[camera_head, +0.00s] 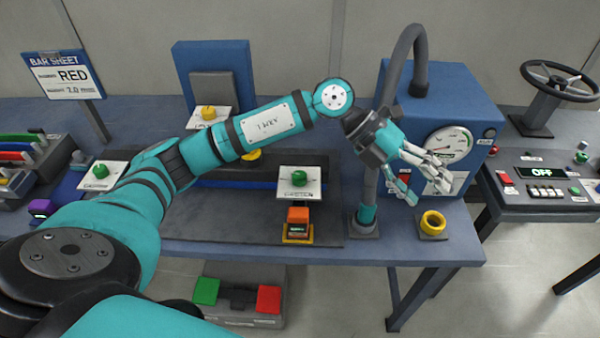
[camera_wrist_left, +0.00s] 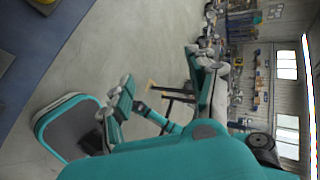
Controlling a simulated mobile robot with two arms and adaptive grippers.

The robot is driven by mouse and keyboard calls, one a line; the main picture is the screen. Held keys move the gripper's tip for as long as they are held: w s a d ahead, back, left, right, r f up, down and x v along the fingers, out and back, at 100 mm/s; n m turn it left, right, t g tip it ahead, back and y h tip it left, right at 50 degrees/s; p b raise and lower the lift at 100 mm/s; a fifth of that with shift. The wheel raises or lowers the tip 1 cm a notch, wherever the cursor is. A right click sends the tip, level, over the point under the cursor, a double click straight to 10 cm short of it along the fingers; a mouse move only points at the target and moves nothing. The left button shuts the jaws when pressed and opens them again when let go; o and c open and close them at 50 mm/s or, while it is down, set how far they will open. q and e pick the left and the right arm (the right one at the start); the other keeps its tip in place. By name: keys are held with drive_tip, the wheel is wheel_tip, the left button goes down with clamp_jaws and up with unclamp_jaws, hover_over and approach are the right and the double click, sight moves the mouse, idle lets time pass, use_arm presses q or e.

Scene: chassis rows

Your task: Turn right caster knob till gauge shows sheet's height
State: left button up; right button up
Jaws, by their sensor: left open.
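The bar sheet (camera_head: 63,75) at the far left reads RED with a smaller height line that looks like 2.0, not certain. A green knob (camera_head: 299,178) sits on a white plate at the right of the bench bed; another green knob (camera_head: 101,171) sits on a plate at the left. Below the right plate is a small orange gauge (camera_head: 298,222) whose reading is too small to make out. My left gripper (camera_head: 422,188) is open and empty, in front of the blue machine and right of the right knob. Its fingers also show in the left wrist view (camera_wrist_left: 165,85). My right gripper is out of view.
A blue machine (camera_head: 480,115) with a round dial (camera_head: 448,145) and a grey curved pipe (camera_head: 400,60) stands at the right. A yellow ring (camera_head: 432,222) lies at the bench's front right. Yellow knobs (camera_head: 208,112) are farther back. My left arm spans the bench's left half.

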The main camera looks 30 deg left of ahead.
use_arm(q)
drive_tip(key=w+a+f+n+y, duration=0.1)
drive_tip(key=w+a+f+y, duration=0.15)
drive_tip(key=a+y, duration=0.8)
wheel_tip(320, 180, up, 4)
drive_tip(key=n+y, duration=0.1)
drive_tip(key=n, duration=0.2)
hover_over(299, 174)
wheel_tip(299, 174, down, 17)
drive_tip(key=p, duration=0.4)
drive_tip(key=shift+d, duration=0.1)
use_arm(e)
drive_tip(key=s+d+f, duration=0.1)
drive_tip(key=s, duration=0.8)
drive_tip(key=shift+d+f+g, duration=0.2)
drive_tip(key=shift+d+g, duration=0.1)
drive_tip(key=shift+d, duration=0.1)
use_arm(q)
drive_tip(key=c, duration=1.1)
